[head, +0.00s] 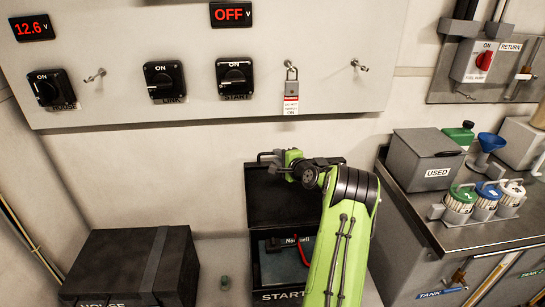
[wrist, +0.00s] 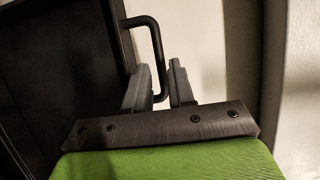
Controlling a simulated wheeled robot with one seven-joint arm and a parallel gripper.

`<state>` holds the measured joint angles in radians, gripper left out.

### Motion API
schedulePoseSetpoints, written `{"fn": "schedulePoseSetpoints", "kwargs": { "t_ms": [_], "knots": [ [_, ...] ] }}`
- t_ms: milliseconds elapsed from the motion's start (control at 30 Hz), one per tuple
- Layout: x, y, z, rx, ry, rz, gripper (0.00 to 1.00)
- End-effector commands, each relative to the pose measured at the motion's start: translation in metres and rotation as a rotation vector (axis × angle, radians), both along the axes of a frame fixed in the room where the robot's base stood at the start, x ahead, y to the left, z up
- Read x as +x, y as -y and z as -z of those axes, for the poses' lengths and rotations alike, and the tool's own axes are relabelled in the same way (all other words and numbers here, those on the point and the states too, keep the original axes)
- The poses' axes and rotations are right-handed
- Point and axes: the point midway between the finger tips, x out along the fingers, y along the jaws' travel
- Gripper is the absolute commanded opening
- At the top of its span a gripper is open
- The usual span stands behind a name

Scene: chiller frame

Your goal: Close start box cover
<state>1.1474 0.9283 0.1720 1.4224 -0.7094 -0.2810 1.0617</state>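The start box (head: 283,294) is black, labelled START, and stands on the floor below the wall panel. Its cover (head: 262,205) is open and stands upright at the back of the box; its dark inner face shows in the wrist view (wrist: 60,70). A battery (head: 290,250) with a red lead is inside the box, partly hidden by my arm. My gripper (head: 268,159) is at the cover's top edge. In the wrist view, the cover's bar handle (wrist: 155,45) passes between the spread fingers of my gripper (wrist: 159,72). Some gap shows around the bar.
A closed black box (head: 120,262) labelled HOUSE stands at the left. The wall panel (head: 200,60) with knobs and a hanging padlock tag (head: 291,90) is above. A metal bench (head: 430,235) with a USED bin and several capped jars is close on the right.

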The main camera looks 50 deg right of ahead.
Motion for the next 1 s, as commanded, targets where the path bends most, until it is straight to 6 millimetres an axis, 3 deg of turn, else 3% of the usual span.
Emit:
{"fn": "schedulePoseSetpoints", "kwargs": {
  "t_ms": [100, 300, 567, 733, 1000],
  "knots": [
    [0.024, 0.006, 0.007, -0.001, 0.001, -0.003, 0.23],
    [0.041, 0.012, 0.01, -0.001, 0.0, -0.001, 0.23],
    [0.042, 0.013, 0.01, 0.001, -0.002, 0.0, 0.23],
    [0.042, 0.013, 0.01, 0.0, -0.001, 0.0, 0.0],
    [0.042, 0.013, 0.01, 0.0, -0.002, -0.001, 0.0]
  ]
}}
